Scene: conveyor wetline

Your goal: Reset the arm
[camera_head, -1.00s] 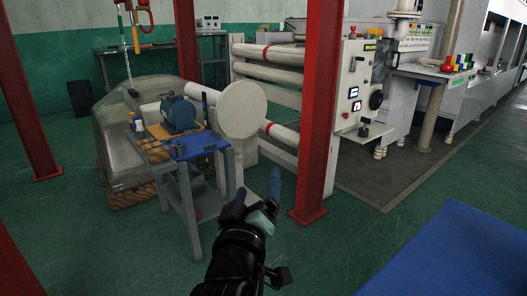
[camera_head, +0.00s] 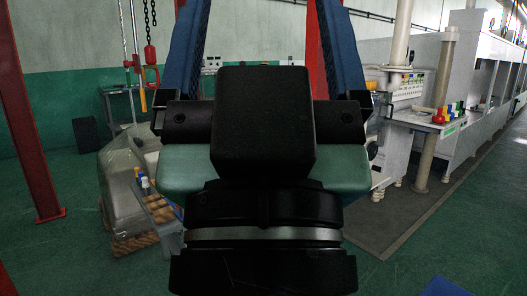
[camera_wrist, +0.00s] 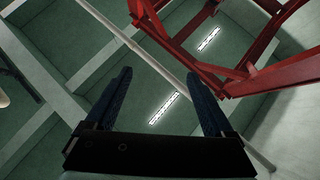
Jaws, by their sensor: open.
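My gripper (camera_head: 263,50) fills the middle of the head view, raised close in front of the camera with its two blue fingers pointing up. The fingers are spread wide apart, with nothing between them. In the wrist view my gripper (camera_wrist: 158,95) is also open and empty, and points at the ceiling and red steel beams. My wrist and gripper body hide much of the machine and the blue-topped cart behind them.
Red posts (camera_head: 25,120) stand at the left and behind my gripper. A chain hoist with a red hook block (camera_head: 151,54) hangs at upper left. A wrapped pallet load (camera_head: 125,185) and part of the cart (camera_head: 160,212) stand left. White machines (camera_head: 480,75) line the right. Green floor (camera_head: 70,250) is open at lower left.

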